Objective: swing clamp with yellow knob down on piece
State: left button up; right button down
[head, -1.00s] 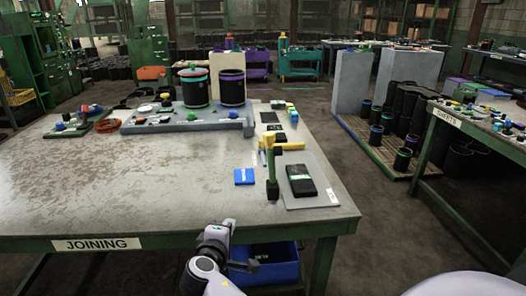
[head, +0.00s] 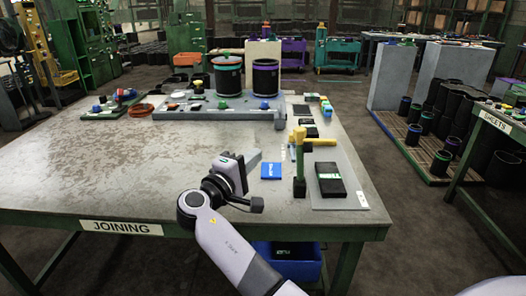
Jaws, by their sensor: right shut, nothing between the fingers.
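The clamp (head: 299,168) stands at the table's right side as an upright green post. A yellow part (head: 318,141) shows just behind its top; I cannot tell how the two join. My left gripper is out of view.
A blue block (head: 271,170) lies between my right gripper and the clamp. A grey fixture board (head: 180,113) with two black cylinders stands behind. A blue bin (head: 290,264) is under the table.

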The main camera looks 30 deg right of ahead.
jog(key=w+d+p, duration=0.2)
jog(key=d, duration=0.9)
jog(key=shift+w+r+p, duration=0.35)
jog(key=shift+w+p, duration=0.05)
jog(key=shift+d, duration=0.1)
